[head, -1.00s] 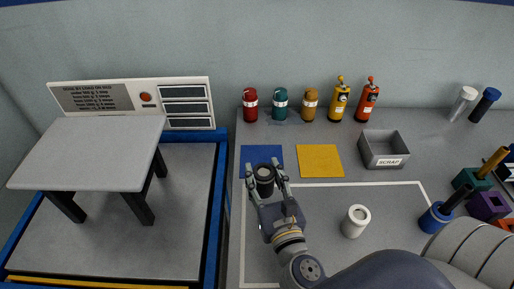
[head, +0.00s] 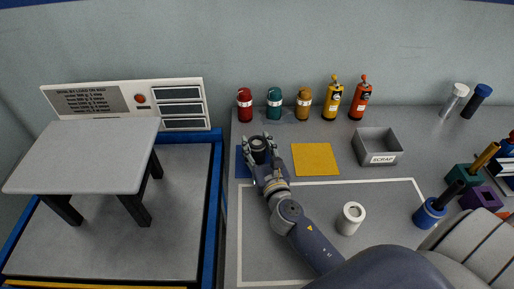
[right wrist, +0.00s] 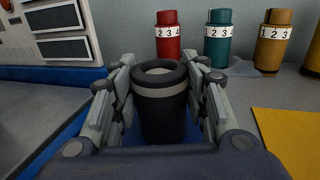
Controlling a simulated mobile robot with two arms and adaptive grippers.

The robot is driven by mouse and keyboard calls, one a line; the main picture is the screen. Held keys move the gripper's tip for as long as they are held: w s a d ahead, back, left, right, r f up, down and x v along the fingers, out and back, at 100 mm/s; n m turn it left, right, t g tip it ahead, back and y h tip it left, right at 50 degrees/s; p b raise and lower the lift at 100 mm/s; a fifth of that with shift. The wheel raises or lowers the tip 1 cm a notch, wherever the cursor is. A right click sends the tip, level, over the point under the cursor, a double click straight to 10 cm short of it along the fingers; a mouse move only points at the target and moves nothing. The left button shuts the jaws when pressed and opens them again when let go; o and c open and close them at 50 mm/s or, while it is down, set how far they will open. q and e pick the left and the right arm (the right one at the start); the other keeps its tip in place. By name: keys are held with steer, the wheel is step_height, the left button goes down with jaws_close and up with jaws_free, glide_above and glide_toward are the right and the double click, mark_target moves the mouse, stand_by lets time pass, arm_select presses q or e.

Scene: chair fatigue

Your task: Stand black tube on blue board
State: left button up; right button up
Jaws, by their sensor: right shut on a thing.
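The black tube (head: 258,142), dark with a light grey band below its rim, is upright between the fingers of my right gripper (head: 262,150). The gripper is shut on it. In the right wrist view the tube (right wrist: 164,108) stands between the two fingers (right wrist: 160,105), its open top facing up. The blue board (head: 241,166) lies flat under and around the gripper, mostly hidden by it. I cannot tell whether the tube's base touches the board. My left gripper is not in view.
A yellow board (head: 315,160) lies just right of the gripper. Red (head: 245,104), teal (head: 274,103) and amber (head: 303,104) canisters stand behind. A grey scrap bin (head: 377,147) and a white cylinder (head: 350,218) are farther right. A small grey table (head: 85,155) stands at left.

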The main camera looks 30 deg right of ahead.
steer(key=shift+f, duration=0.15)
steer(key=o, duration=1.1)
steer(key=shift+r, duration=0.2)
steer(key=s, duration=0.3)
steer(key=s+a+b, duration=0.1)
steer(key=s, duration=0.3)
steer(key=s+a+b, duration=0.1)
steer(key=s, duration=0.2)
steer(key=shift+s+f, duration=0.15)
steer(key=shift+s, duration=0.05)
steer(key=shift+s+a+b, duration=0.15)
steer(key=shift+s+b, duration=0.2)
steer(key=shift+s, duration=0.4)
